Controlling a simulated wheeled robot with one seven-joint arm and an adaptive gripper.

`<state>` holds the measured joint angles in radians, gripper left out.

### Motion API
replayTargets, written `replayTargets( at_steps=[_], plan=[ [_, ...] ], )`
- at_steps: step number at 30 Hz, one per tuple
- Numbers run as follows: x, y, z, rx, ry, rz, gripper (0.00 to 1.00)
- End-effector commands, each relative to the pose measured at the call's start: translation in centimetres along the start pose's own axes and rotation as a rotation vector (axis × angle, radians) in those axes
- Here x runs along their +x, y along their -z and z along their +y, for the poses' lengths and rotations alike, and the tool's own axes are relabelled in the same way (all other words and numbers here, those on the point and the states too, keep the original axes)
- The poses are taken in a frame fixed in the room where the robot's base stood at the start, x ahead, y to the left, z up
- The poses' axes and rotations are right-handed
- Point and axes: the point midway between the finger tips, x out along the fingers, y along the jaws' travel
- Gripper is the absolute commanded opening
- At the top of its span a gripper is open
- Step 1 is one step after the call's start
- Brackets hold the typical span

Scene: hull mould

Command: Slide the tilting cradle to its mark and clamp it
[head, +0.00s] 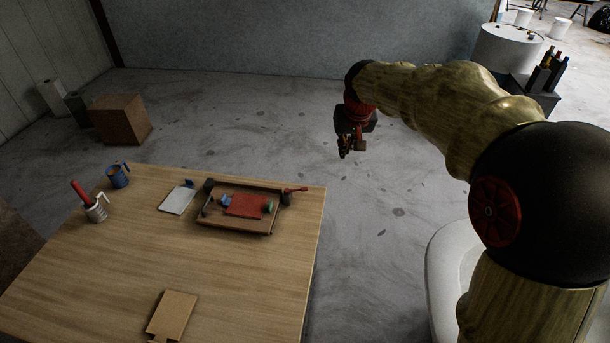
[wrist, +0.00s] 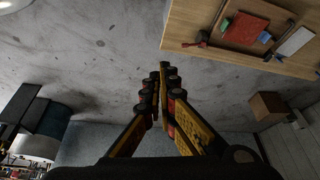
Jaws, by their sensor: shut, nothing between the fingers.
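A low brown wooden fixture, seemingly the tilting cradle assembly (head: 238,220), sits at the table's far right corner; it also shows in the wrist view (wrist: 236,46). A red plate (head: 246,206) lies in it, with a blue piece (head: 224,201) and a green piece (head: 268,208) at its sides. A red-handled lever, perhaps the clamp (head: 294,190), sticks out at the fixture's right. I cannot make out the mark or any tilt. My gripper (head: 347,150) is shut and empty, over open floor beyond the table's right edge, apart from the fixture. Its closed fingers show in the wrist view (wrist: 166,72).
The wooden table (head: 180,265) carries a blue mug (head: 118,176), a white cup holding a red item (head: 95,209), a pale pad (head: 177,200) and a wooden board (head: 173,314). A cardboard box (head: 120,119) stands on the floor behind. The table's middle is clear.

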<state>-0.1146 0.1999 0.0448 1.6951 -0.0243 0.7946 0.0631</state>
Motion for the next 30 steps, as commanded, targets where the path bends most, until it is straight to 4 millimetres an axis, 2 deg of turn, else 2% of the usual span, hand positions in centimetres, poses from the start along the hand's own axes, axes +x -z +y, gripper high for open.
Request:
replayTargets(
  at_steps=[1, 6, 15, 21, 24, 30],
  plan=[
    [1.3, 1.5, -0.5, -0.004, 0.001, -0.009, 0.0],
    [6.3, 5.5, -2.1, -0.015, 0.005, -0.023, 0.0],
    [16.6, 10.1, -5.4, -0.034, 0.012, -0.048, 0.0],
    [23.7, 11.2, -7.5, -0.046, 0.016, -0.062, 0.0],
    [26.4, 11.2, -8.3, -0.051, 0.018, -0.066, 0.0],
    [29.6, 11.1, -9.1, -0.056, 0.019, -0.071, 0.0]
  ],
)
